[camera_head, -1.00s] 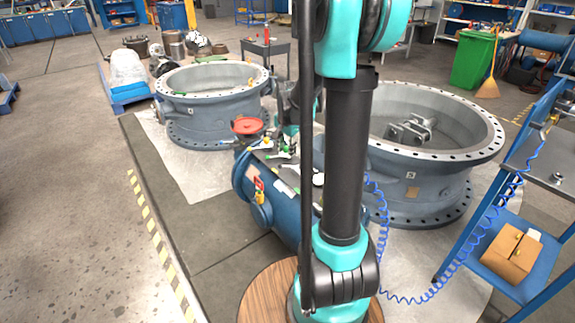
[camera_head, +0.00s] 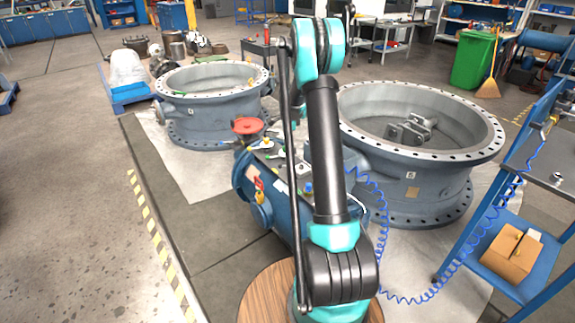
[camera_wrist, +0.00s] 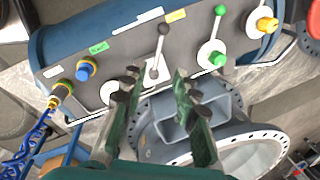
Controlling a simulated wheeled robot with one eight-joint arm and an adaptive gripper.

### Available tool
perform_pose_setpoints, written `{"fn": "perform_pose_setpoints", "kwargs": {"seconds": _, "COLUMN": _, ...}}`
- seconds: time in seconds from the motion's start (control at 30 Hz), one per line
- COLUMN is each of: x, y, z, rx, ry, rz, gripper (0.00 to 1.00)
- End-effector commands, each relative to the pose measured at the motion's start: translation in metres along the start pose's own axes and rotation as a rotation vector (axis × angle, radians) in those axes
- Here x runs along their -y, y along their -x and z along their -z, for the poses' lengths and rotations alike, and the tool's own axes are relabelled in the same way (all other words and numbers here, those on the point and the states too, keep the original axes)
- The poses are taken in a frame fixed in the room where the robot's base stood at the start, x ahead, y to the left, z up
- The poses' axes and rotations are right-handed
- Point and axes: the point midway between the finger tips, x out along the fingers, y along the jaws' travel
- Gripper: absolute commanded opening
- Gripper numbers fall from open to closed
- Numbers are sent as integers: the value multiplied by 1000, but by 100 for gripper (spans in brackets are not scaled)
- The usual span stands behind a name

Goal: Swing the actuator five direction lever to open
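In the wrist view, a grey panel on a blue cylinder carries several controls. A slim lever (camera_wrist: 159,52) with a dark knob stands on a white disc near the middle. To its right is a green-knobbed lever (camera_wrist: 215,32) on another white disc. The small labels are too blurred to read, so I cannot tell which lever belongs to actuator five. My gripper (camera_wrist: 158,82) is open, its two dark-tipped green fingers apart. The slim lever's base shows between and just beyond the fingertips; contact cannot be told. In the head view my arm hides the gripper and part of the panel.
A yellow knob (camera_wrist: 266,24) sits right of the levers, a blue knob (camera_wrist: 86,70) left. A red handwheel (camera_head: 248,126) rises at the cylinder's far end. Large valve rings (camera_head: 430,190) and (camera_head: 208,104) flank the cylinder. A blue cart (camera_head: 515,250) stands at right.

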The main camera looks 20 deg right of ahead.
Motion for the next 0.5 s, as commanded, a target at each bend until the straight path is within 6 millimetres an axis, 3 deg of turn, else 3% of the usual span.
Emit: {"fn": "perform_pose_setpoints", "kwargs": {"seconds": 0.5, "x": 0, "y": -102, "z": 0, "rx": 0, "ry": 1, "rz": 0, "gripper": 30}}
